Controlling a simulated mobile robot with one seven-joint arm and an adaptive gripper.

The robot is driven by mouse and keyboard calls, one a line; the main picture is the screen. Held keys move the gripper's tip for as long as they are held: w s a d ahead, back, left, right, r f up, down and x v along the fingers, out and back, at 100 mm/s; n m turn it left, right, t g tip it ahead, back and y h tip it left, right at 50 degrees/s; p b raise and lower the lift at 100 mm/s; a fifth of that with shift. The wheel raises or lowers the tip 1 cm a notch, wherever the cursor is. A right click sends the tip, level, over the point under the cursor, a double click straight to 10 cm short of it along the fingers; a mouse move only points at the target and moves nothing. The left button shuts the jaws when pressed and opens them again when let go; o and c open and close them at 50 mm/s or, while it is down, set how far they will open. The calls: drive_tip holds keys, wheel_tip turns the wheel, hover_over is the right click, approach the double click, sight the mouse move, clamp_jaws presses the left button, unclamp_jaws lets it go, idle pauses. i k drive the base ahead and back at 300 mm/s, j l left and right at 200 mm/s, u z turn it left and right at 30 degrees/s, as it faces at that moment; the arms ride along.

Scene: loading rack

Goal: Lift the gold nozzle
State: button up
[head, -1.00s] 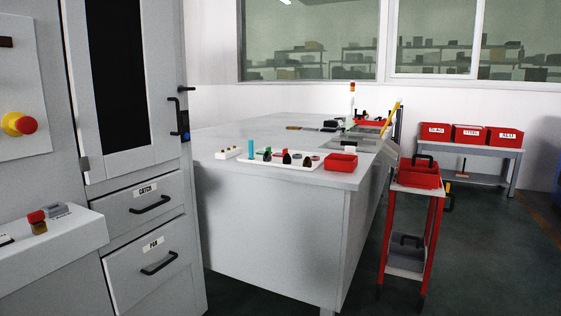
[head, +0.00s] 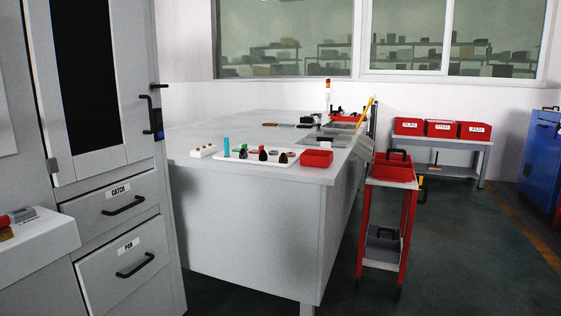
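I cannot make out for certain which thing is the gold nozzle. A white tray (head: 230,159) on the grey bench holds several small parts: a cyan upright cylinder (head: 227,147), dark rounded pieces, one of them brownish (head: 283,158), and green and red bits. A small white block (head: 203,152) with tiny gold-coloured tops stands left of the tray. A gold-brown piece (head: 6,233) shows at the left edge, on a grey ledge by the cabinet. My gripper is not in view.
A red bin (head: 317,158) sits at the bench (head: 250,215) corner. A red trolley (head: 390,182) stands right of the bench. A grey cabinet (head: 120,235) with drawers is at left. Red labelled bins (head: 441,129) and a blue cabinet (head: 540,160) stand behind.

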sight(283, 159)
drive_tip(key=i+l+u, duration=0.15)
drive_tip(key=i+l, duration=0.35)
drive_tip(key=l, duration=0.15)
drive_tip(key=i+l+u, duration=0.25)
drive_tip(key=i+l, duration=0.7)
drive_tip(key=i, duration=0.75)
